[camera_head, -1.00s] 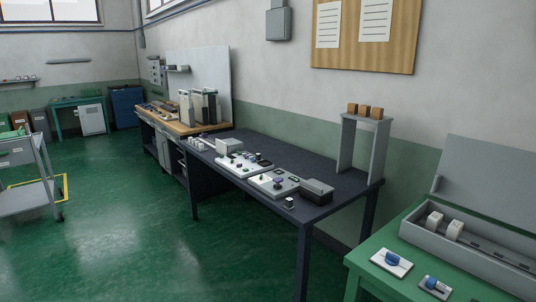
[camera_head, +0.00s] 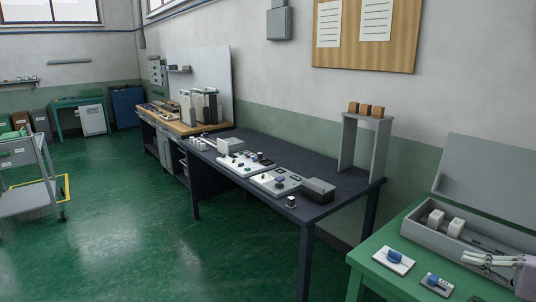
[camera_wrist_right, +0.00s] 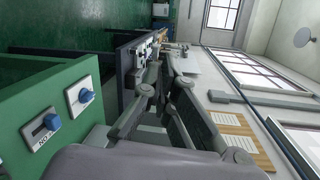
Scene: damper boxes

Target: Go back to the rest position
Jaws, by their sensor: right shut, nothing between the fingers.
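My right gripper (camera_head: 478,258) comes in from the lower right edge of the head view, with a pale purple-grey wrist behind its light grey fingers. It is shut and empty, above the green table (camera_head: 385,278) and in front of the open grey box (camera_head: 415,231). In the right wrist view the fingers of the right gripper (camera_wrist_right: 165,84) point away from the camera, with nothing held between them. My left gripper is not in view.
Two blue-knobbed plates (camera_head: 394,261) (camera_head: 437,284) lie on the green table near the gripper. The box holds white blocks (camera_head: 456,226) and has a raised grey lid (camera_head: 489,183). A dark bench (camera_head: 330,205) with devices stands beyond.

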